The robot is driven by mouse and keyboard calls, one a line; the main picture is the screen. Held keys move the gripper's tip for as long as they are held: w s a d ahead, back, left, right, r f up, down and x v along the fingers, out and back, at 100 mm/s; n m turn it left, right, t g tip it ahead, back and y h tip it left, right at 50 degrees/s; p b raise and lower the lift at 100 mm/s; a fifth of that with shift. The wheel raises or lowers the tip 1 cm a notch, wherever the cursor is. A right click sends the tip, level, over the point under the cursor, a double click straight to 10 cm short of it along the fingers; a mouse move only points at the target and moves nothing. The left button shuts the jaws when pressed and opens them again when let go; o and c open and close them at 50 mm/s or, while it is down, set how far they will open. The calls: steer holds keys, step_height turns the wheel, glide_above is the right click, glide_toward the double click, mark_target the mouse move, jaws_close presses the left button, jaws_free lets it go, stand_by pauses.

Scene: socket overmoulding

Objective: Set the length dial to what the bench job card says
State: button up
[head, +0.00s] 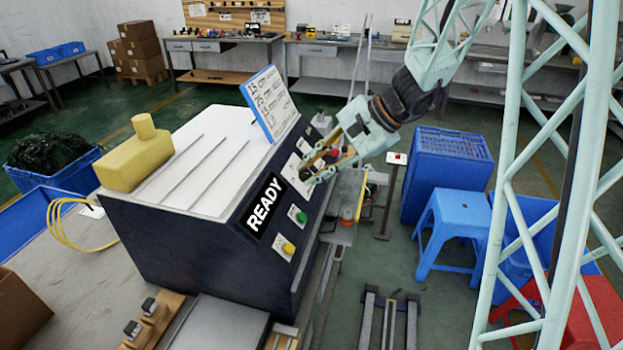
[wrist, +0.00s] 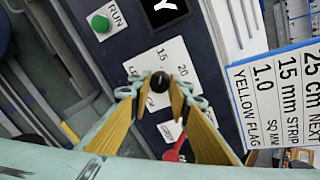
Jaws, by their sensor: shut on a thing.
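The length dial is a black round knob (wrist: 158,81) on a white plate (wrist: 165,62) marked 15 and 20; other marks are partly hidden by my fingers. My gripper (wrist: 160,92) has its two yellow-padded fingers closed on the knob's sides. In the head view my gripper (head: 320,172) reaches the machine's sloped front panel and hides the knob. The job card (wrist: 282,95), blue-edged, reads 25 cm, 15 mm strip, 1.0 sq mm and yellow flag. It also stands on the machine top in the head view (head: 272,104). The knob's pointer is not visible.
The dark machine (head: 190,240) shows READY (head: 263,206) on its panel. A green RUN button (wrist: 100,22) and a yellow button (head: 288,248) sit nearby. A red-tipped lever (wrist: 175,152) is close to my fingers. Blue crates (head: 447,165) and a blue stool (head: 455,222) stand right.

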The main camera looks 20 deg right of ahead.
steer(key=shift+n+b, duration=0.7)
steer(key=shift+b, duration=0.45)
steer(key=o, duration=0.9)
steer(key=shift+r, duration=0.1)
steer(key=shift+v, duration=5.9)
steer(key=shift+s, duration=0.1)
steer(key=shift+a+r, duration=0.1)
